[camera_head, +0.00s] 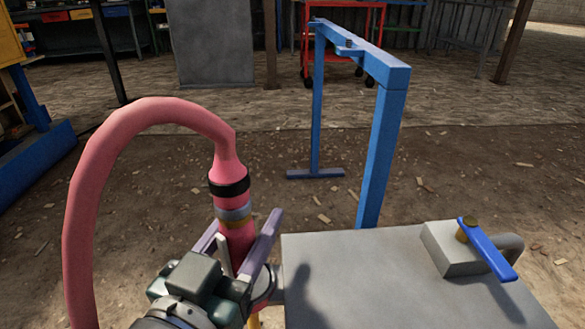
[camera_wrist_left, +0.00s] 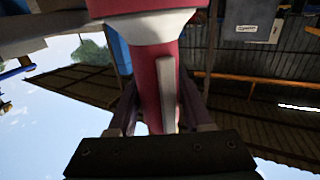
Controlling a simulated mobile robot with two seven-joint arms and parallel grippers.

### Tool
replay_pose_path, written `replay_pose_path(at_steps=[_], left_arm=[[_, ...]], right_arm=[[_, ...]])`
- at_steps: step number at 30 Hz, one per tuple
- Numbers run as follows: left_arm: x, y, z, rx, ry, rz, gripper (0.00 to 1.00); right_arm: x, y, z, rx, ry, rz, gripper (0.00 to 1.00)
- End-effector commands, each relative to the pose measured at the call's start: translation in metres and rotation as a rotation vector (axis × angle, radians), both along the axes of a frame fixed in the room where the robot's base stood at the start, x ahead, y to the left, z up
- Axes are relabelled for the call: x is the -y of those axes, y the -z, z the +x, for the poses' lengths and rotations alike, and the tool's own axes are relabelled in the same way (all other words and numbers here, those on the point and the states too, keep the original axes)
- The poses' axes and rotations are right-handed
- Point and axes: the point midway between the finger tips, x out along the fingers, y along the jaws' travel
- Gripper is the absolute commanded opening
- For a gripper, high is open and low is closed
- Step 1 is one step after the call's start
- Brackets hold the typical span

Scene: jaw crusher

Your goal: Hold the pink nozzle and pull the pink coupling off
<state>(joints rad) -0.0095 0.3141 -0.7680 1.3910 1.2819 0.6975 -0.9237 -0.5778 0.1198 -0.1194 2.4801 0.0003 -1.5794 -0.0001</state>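The pink coupling (camera_head: 229,172) forms the tapered end of a thick pink hose (camera_head: 88,190) that arches down from above. It has a black band and meets a grey ring and a brownish ring on the pink nozzle (camera_head: 238,240) below. The two are joined in one upright line. My left gripper (camera_head: 240,228) has one finger on each side of the nozzle, below the rings. The left wrist view also shows the nozzle (camera_wrist_left: 150,100) between the fingers, with a pale lever-like strip along it. Whether both fingers press on it is unclear. My right gripper is out of view.
A grey box-like surface (camera_head: 370,285) lies to the right of the nozzle, with a blue-handled valve (camera_head: 487,250) on it. A blue frame (camera_head: 380,150) stands behind. A red cart (camera_head: 342,40) is farther back. Open dirt ground lies between.

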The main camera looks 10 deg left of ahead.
Motion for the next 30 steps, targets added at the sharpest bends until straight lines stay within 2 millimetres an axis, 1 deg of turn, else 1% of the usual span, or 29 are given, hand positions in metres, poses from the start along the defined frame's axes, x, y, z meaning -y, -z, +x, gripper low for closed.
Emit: replay_pose_path(at_steps=[1, 6, 14, 17, 20, 27, 30], left_arm=[[0.000, 0.000, 0.000, 0.000, 0.000, 0.000, 0.57], [0.000, 0.000, 0.000, 0.000, 0.000, 0.000, 0.76], [0.000, 0.000, -0.001, 0.000, 0.000, 0.000, 0.76], [-0.001, 0.000, -0.007, -0.001, 0.000, -0.001, 0.76], [-0.002, 0.001, -0.022, -0.003, 0.000, -0.002, 0.76], [-0.009, 0.001, -0.076, -0.006, 0.001, 0.001, 0.76], [-0.011, 0.001, -0.095, -0.004, 0.001, 0.000, 0.76]], right_arm=[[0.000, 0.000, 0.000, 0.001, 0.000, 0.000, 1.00], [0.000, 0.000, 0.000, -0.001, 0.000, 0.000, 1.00], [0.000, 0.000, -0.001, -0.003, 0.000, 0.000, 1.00], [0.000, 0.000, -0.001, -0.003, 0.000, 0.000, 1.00], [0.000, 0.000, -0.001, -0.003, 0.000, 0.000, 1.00], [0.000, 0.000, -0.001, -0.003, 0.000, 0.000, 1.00], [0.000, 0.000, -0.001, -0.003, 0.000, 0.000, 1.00]])
